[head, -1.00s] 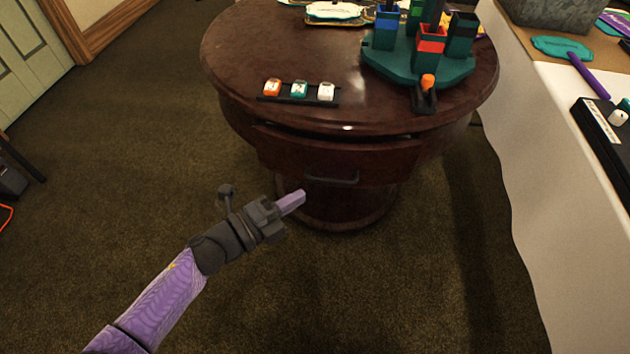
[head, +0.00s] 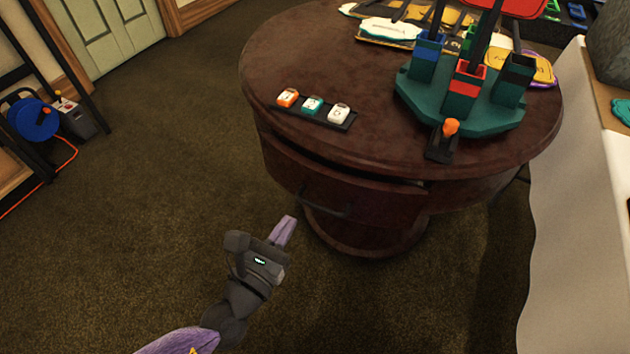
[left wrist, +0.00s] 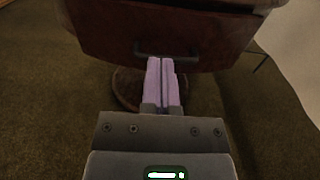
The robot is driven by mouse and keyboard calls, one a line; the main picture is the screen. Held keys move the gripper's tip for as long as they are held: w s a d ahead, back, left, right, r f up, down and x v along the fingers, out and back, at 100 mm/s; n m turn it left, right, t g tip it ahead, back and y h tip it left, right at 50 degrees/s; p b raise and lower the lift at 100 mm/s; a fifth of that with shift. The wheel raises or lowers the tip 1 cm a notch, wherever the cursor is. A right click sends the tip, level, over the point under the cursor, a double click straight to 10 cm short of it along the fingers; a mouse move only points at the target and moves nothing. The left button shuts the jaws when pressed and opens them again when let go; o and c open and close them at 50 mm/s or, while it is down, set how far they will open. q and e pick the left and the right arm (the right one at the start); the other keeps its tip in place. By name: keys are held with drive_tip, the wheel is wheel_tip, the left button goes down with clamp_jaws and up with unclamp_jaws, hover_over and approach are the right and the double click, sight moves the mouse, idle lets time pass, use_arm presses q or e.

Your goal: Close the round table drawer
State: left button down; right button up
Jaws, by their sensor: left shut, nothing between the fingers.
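The round table (head: 370,60) is dark polished wood on a round pedestal base. Its drawer (head: 370,205) stands a little out from under the top, with a dark gap along its upper edge. A black bar handle (head: 322,203) is on the drawer front. My left gripper (head: 285,230) is shut and empty, in front of and below the handle in the head view. In the left wrist view the drawer front (left wrist: 110,25) and handle (left wrist: 167,50) show just beyond the purple fingertips (left wrist: 161,65). Whether they touch cannot be told. My right gripper is not in view.
On the table are a strip with three coloured buttons (head: 313,112), a green stand with coloured holders (head: 460,100) and an orange-knobbed lever (head: 446,138). A white-draped table (head: 575,200) stands at the right. Carpet (head: 150,200) is clear at left; a blue reel (head: 33,118) lies farther off.

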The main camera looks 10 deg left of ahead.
sight(319, 172)
use_arm(q)
drive_tip(key=b+x, duration=0.1)
drive_tip(key=x, duration=0.9)
drive_tip(key=shift+w+f, duration=0.1)
drive_tip(key=shift+w, duration=0.15)
drive_tip(key=shift+w+d+b, duration=0.15)
drive_tip(key=shift+w+b, duration=0.1)
drive_tip(key=shift+b, duration=0.15)
drive_tip(key=b+x, duration=0.1)
drive_tip(key=x, duration=0.3)
drive_tip(key=shift+w, duration=0.1)
drive_tip(key=shift+r, duration=0.35)
